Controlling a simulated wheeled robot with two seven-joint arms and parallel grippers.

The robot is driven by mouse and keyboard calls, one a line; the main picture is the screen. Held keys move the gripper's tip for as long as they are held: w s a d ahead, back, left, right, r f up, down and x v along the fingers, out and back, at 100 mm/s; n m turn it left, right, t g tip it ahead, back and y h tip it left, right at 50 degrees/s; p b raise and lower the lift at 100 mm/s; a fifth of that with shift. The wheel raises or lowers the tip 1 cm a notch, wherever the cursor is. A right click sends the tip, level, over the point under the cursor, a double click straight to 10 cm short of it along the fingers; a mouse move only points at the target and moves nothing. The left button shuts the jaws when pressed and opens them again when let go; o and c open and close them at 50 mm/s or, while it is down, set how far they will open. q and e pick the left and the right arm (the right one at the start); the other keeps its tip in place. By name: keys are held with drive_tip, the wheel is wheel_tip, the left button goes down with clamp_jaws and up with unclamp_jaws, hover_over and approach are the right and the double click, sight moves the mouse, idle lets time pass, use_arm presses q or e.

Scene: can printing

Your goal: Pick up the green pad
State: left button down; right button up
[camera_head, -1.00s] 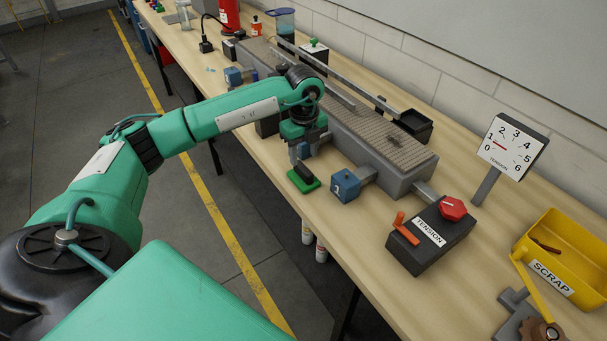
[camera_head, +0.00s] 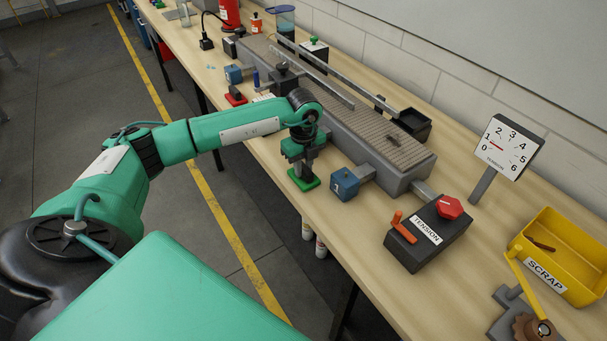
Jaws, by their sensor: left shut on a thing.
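The green pad (camera_head: 303,182), a small green block with a dark grip on top, is at the front edge of the wooden bench, left of the blue block marked 1. My left gripper (camera_head: 303,168) points down over it and is shut on its dark grip, most of which the fingers hide. I cannot tell whether the pad touches the bench or is slightly above it. My right gripper is not in view.
The blue block (camera_head: 344,185) stands close to the right, joined to the grey conveyor (camera_head: 380,140). A red pad (camera_head: 236,97) lies farther back. The tension box (camera_head: 430,238), dial (camera_head: 511,147) and yellow scrap bin (camera_head: 562,262) are to the right.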

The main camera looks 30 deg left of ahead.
sight(304, 166)
use_arm(q)
drive_tip(key=shift+r, duration=0.15)
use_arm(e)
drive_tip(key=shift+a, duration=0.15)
use_arm(q)
drive_tip(key=shift+r, duration=0.5)
wheel_tip(304, 166, up, 19)
drive_tip(key=b, duration=0.3)
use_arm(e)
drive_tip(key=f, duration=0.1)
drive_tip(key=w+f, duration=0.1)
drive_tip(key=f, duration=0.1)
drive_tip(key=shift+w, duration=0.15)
use_arm(q)
drive_tip(key=shift+f, duration=0.1)
drive_tip(key=c, duration=1.8)
unclamp_jaws()
drive_tip(key=c, duration=0.3)
drive_tip(key=shift+c, duration=0.2)
